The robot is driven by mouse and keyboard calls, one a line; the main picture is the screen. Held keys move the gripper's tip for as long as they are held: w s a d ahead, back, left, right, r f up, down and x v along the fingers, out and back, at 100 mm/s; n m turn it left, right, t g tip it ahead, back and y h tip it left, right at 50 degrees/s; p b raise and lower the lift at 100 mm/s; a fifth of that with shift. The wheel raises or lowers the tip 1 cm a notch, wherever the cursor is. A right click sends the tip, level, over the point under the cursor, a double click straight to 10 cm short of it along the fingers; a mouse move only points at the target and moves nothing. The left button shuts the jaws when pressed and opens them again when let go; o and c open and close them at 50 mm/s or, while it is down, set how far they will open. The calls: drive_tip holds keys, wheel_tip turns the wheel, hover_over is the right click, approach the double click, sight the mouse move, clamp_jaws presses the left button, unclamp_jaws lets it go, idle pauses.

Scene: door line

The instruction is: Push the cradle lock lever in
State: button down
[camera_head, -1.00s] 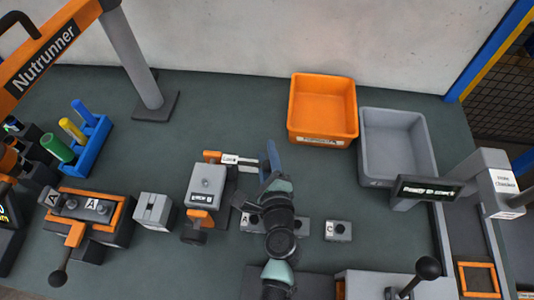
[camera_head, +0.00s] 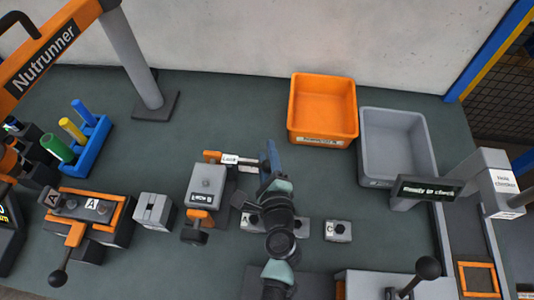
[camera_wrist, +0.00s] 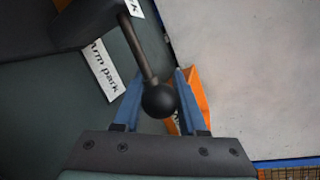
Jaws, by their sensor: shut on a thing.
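The cradle (camera_head: 206,186) is a grey block with orange parts, left of my gripper in the head view. A white label that seems to read "Lock" (camera_head: 230,159) lies on its upper right side. The lock lever is a metal rod with a black ball knob (camera_wrist: 159,101) in the wrist view, running from a dark block at the top left. My gripper (camera_head: 272,160) has blue fingers, and in the wrist view they (camera_wrist: 158,95) stand on both sides of the knob, shut on it. In the head view the knob is mostly hidden by my gripper.
An "Arm park" label (camera_wrist: 103,70) lies beside the lever. Small grey blocks, one marked C (camera_head: 338,231), sit near my arm. An orange bin (camera_head: 322,137) and a grey bin (camera_head: 366,150) stand at the right. Clear bench lies behind the cradle.

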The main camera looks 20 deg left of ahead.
drive_tip(key=shift+s+a, duration=0.25)
drive_tip(key=shift+a, duration=0.5)
drive_tip(key=shift+c, duration=2.3)
unclamp_jaws()
drive_tip(key=shift+s+d, duration=0.2)
drive_tip(key=b+v, duration=0.1)
drive_tip(key=v, duration=1)
drive_tip(key=shift+s, duration=0.15)
drive_tip(key=shift+s+d+r, duration=0.25)
drive_tip(key=shift+s+d, duration=0.05)
drive_tip(key=shift+s, duration=0.15)
